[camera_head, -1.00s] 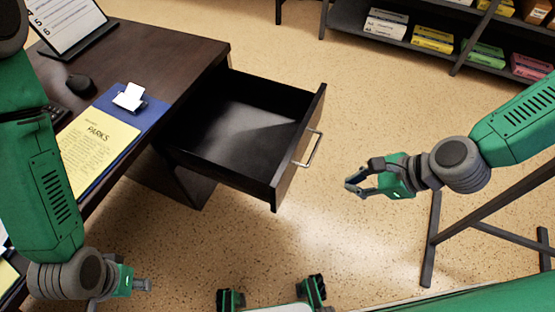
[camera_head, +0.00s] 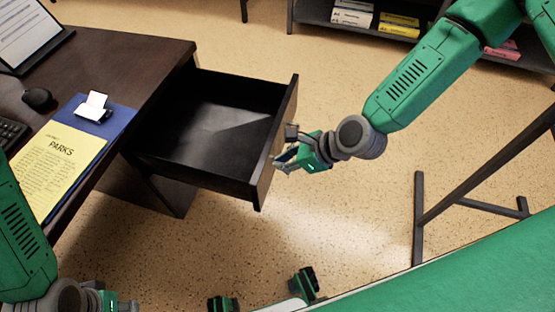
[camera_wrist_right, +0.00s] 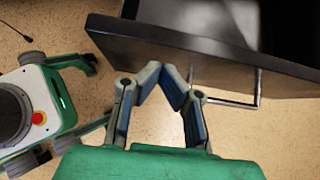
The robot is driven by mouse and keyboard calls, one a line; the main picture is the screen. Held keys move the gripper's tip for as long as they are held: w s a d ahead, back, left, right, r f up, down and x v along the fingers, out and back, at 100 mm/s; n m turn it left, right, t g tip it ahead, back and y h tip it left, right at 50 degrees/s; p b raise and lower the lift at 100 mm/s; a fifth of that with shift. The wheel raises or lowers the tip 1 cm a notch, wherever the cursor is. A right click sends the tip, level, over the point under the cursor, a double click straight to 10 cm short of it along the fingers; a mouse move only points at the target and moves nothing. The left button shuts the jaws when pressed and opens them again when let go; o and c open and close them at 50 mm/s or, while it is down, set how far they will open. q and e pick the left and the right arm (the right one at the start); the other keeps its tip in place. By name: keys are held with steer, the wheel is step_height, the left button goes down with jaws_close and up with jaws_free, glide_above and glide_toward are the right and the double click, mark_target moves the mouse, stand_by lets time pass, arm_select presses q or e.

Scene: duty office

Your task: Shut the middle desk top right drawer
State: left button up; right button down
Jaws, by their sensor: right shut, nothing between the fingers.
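The drawer (camera_head: 215,125) of the dark desk (camera_head: 130,62) is pulled far out and looks empty. Its front panel (camera_head: 276,140) faces right, and the wrist view shows the panel's top edge (camera_wrist_right: 200,45) and the metal bar handle (camera_wrist_right: 236,100). My right gripper (camera_head: 280,160) is shut and empty, right at the outer face of the front panel. In the wrist view its fingertips (camera_wrist_right: 163,68) meet close to the panel, left of the handle; whether they touch it I cannot tell. My left gripper (camera_head: 122,305) is low at the left, apart from the drawer; its fingers are cut off by the frame edge.
A yellow paper (camera_head: 60,165) on a blue clipboard (camera_head: 115,122), a mouse (camera_head: 38,98) and a keyboard (camera_head: 10,133) lie on the desk. A dark metal frame (camera_head: 470,180) stands at the right. A shelf with paper packs (camera_head: 352,14) is at the back. Floor between is clear.

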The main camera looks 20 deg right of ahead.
steer(key=shift+w+a, duration=0.3)
steer(key=shift+a, duration=0.55)
arm_select(q)
steer(key=shift+a+f, duration=0.1)
steer(key=shift+a, duration=0.3)
steer(key=shift+d, duration=0.2)
arm_select(e)
steer(key=shift+d, duration=0.15)
